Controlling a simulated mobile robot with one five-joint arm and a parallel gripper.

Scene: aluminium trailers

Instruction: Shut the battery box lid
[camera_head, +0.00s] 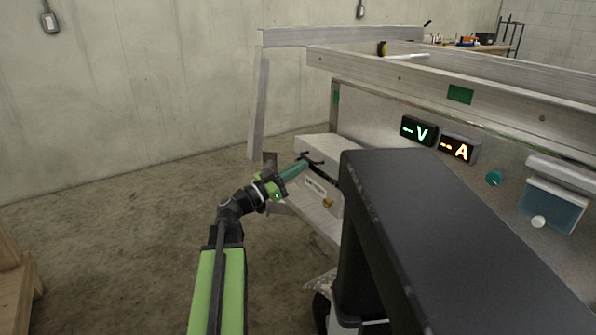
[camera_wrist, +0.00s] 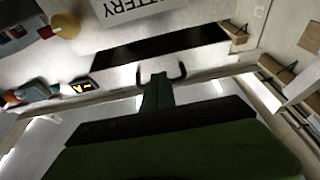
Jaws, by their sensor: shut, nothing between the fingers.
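The battery box (camera_head: 316,186) is a pale box with a lettered front, low beside the trailer's front panel in the head view. In the wrist view its label (camera_wrist: 135,8) is upside down at the top edge. A long dark band (camera_wrist: 160,47) lies between the label face and a pale surface; it looks like a gap under the lid (camera_head: 330,146). My gripper (camera_head: 312,159) is shut and empty, at the lid's front edge in the head view. In the wrist view my gripper (camera_wrist: 161,73) is just short of the band. I cannot tell whether it touches the lid.
A brass-coloured knob (camera_head: 327,203) is low on the box front. Lit V (camera_head: 419,131) and A (camera_head: 459,149) meters, a teal knob (camera_head: 495,178) and a clear-covered switch (camera_head: 551,205) are on the panel. Trailer rails (camera_head: 450,75) run above. Floor at left is open.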

